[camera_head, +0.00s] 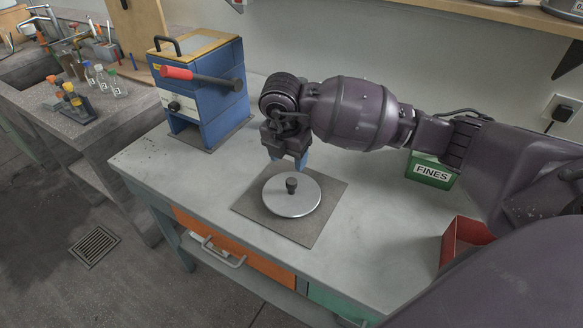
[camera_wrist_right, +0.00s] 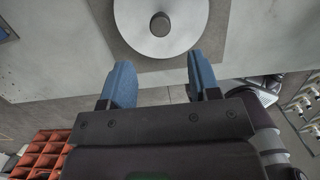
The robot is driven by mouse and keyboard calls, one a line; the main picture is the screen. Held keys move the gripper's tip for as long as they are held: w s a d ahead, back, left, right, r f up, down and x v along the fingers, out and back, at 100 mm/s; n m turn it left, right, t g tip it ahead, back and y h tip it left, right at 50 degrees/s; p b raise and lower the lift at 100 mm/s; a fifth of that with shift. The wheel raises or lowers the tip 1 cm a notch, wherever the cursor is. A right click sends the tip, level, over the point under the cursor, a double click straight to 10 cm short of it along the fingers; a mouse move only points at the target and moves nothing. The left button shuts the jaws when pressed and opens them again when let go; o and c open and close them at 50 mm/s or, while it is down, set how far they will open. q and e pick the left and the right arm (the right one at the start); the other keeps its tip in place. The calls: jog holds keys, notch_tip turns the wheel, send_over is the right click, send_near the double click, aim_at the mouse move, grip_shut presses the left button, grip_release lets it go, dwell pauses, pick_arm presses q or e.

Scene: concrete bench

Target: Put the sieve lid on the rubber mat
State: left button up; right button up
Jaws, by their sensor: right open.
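The sieve lid (camera_head: 291,196) is a round silver disc with a dark knob in its middle. It lies flat on the grey square rubber mat (camera_head: 321,224) on the bench. In the right wrist view the lid (camera_wrist_right: 184,38) shows near the top, partly cut off, with the mat (camera_wrist_right: 219,25) around it. My right gripper (camera_head: 287,163) is just behind and above the lid in the head view. Its blue fingers (camera_wrist_right: 163,85) are apart with nothing between them, clear of the knob. My left gripper is not in view.
A blue machine with a red-handled lever (camera_head: 205,85) stands at the bench's back left. A green box marked FINES (camera_head: 431,171) and a red bin (camera_head: 463,240) are on the right, near my right arm. The bench left of the mat is clear.

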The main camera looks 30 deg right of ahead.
jog(key=shift+s+a+r, duration=0.1)
jog(key=shift+a+r, duration=0.1)
jog(key=shift+r, duration=1.1)
